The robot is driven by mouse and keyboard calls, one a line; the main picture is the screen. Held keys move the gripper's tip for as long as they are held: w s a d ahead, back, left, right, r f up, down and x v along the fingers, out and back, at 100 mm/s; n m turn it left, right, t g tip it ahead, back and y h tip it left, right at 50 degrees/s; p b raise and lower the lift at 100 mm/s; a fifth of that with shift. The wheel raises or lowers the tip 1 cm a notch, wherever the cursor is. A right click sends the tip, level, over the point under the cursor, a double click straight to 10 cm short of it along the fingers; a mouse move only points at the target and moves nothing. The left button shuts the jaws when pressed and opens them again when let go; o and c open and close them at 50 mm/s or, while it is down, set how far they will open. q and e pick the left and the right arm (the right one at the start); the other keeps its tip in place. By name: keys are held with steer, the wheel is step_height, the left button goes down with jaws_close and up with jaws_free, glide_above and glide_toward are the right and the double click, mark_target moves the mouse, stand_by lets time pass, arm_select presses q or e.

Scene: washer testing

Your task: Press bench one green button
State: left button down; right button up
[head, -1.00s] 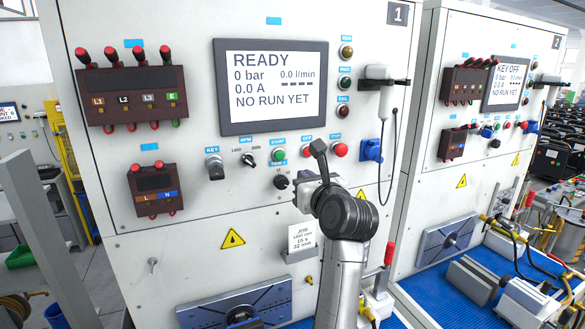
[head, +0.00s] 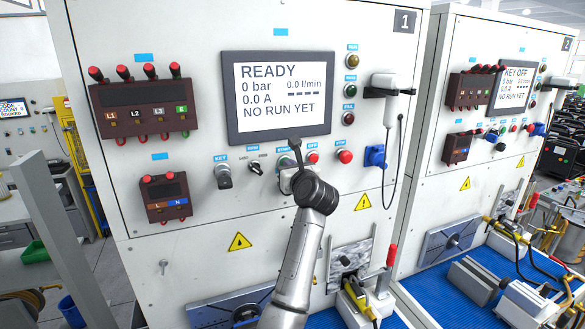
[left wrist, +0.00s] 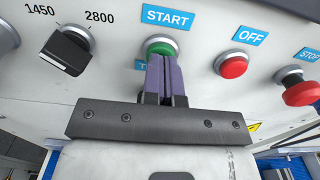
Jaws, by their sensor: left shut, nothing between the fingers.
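Bench one (head: 405,20) is the near panel marked 1, with its display (head: 280,95) reading READY, 0 bar and 0.0 A. The green button (left wrist: 160,45) sits under the START label in the left wrist view. My left gripper (left wrist: 163,60) is shut and empty, its purple fingertips overlapping the button's lower part. I cannot tell whether they touch it. In the head view my left gripper (head: 287,181) is against the row of controls and hides the green button. My right gripper is not in view.
A red OFF button (left wrist: 233,64) and red STOP button (left wrist: 298,86) lie right of the green one. A black selector knob (left wrist: 70,48) lies left. The key switch (head: 223,174) and blue socket (head: 374,156) are farther along. Bench two (head: 562,44) stands right.

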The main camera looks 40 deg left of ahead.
arm_select(q)
steer(key=shift+a, duration=0.1)
stand_by(0.3)
steer(key=shift+w+a+f, duration=0.2)
steer(key=shift+w+a, duration=0.15)
steer(key=shift+a, duration=0.2)
steer(key=shift+f+b, duration=0.15)
steer(key=shift+b, duration=0.15)
steer(key=shift+a, duration=0.2)
steer(key=shift+d, duration=0.3)
steer(key=b+v, duration=0.4)
steer(key=v, duration=1)
steer(key=shift+r, duration=0.2)
